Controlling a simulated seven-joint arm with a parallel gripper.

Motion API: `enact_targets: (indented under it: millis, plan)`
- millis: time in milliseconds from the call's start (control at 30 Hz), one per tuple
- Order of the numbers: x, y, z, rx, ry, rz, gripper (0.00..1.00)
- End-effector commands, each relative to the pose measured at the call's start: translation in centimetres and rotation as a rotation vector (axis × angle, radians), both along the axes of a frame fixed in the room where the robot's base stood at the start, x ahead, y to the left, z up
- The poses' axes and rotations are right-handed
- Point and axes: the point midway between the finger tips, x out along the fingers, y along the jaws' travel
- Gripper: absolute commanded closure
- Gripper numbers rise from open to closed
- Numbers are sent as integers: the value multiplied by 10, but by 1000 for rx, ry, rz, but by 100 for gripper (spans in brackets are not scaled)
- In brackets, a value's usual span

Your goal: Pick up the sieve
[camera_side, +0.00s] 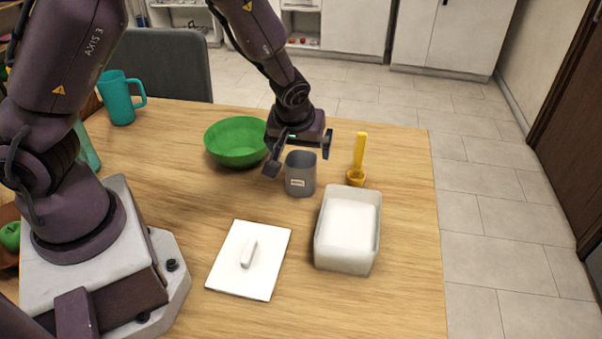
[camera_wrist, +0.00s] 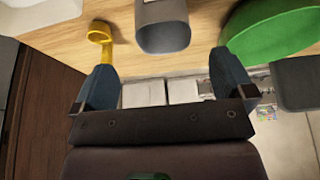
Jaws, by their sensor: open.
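The sieve (camera_side: 357,178) is small and yellow, with a long handle rising upright from its round bowl. It stands on the table, right of a grey canister. In the wrist view the sieve (camera_wrist: 100,35) shows at the upper left, beyond the left finger and outside the jaws. My gripper (camera_side: 299,158) is open with nothing between its fingers. It hangs close to the grey canister (camera_side: 300,181), left of the sieve and apart from it. In the wrist view my gripper (camera_wrist: 165,78) has its fingers wide apart, with the canister (camera_wrist: 162,30) beyond the gap.
A white-filled tub (camera_side: 348,265) stands just in front of the sieve. A white lid (camera_side: 226,272) with a handle lies flat to its left. A green bowl (camera_side: 237,155) and teal mug (camera_side: 119,105) stand behind. The table right of the sieve is clear to its edge.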

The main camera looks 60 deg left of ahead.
Motion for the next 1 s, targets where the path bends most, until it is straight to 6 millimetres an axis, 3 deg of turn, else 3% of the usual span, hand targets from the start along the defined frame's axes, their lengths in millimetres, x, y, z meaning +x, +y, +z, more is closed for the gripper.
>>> enact_targets:
  millis: [100,367,633,967,1000]
  plan:
    - [5,7,-20,0,3,2,0]
    - [10,12,-39,-1,2,0,0]
    - [16,23,-76,0,4,0,0]
    - [19,24,-82,-2,1,-1,0]
    - [19,24,-82,-2,1,-1,7]
